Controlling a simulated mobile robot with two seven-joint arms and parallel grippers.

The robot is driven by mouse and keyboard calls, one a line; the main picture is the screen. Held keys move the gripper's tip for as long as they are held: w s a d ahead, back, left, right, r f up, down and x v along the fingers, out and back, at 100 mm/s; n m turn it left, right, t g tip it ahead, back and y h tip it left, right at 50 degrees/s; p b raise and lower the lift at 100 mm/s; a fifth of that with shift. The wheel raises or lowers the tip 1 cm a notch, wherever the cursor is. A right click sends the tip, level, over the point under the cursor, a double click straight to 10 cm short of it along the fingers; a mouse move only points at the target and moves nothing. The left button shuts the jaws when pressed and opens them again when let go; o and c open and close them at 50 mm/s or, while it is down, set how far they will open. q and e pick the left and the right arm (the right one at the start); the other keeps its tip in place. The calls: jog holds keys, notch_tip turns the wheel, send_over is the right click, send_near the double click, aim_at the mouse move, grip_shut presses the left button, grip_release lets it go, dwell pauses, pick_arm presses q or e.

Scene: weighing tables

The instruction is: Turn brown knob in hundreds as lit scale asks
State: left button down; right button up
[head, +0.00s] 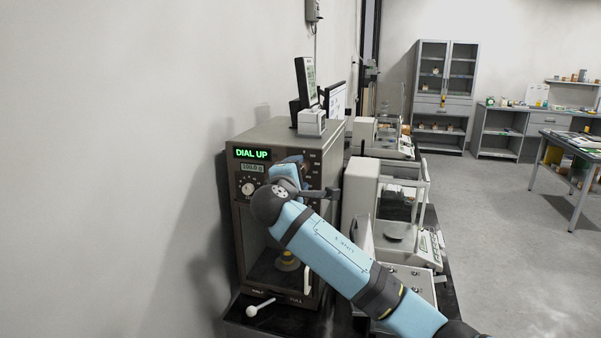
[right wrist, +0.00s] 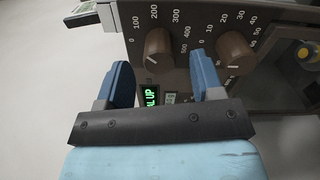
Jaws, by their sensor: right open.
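The brown scale (head: 262,135) stands by the wall with a lit green "DIAL UP" sign (head: 252,154) and a small readout (head: 251,168) below it, whose digits are too small to read surely. In the right wrist view the brown hundreds knob (right wrist: 158,50), marked 0 to 500, has its pale pointer line toward the lower left. A second brown knob (right wrist: 235,52), marked in tens, is to its right. My right gripper (right wrist: 160,62) is open, its blue fingers on either side of the hundreds knob with gaps showing. In the head view my right arm hides the knobs. My left gripper is not in view.
A white balance (head: 362,190) stands right of the brown scale, close to my right arm. A small white-knobbed lever (head: 252,310) sticks out at the scale's front. A cabinet (head: 445,75) and a table (head: 570,140) stand further back, with free floor before them.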

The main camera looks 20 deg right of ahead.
jog(key=b+v, duration=0.1)
jog(key=v, duration=0.9)
jog(key=shift+s+a, duration=0.25)
dwell(0.8)
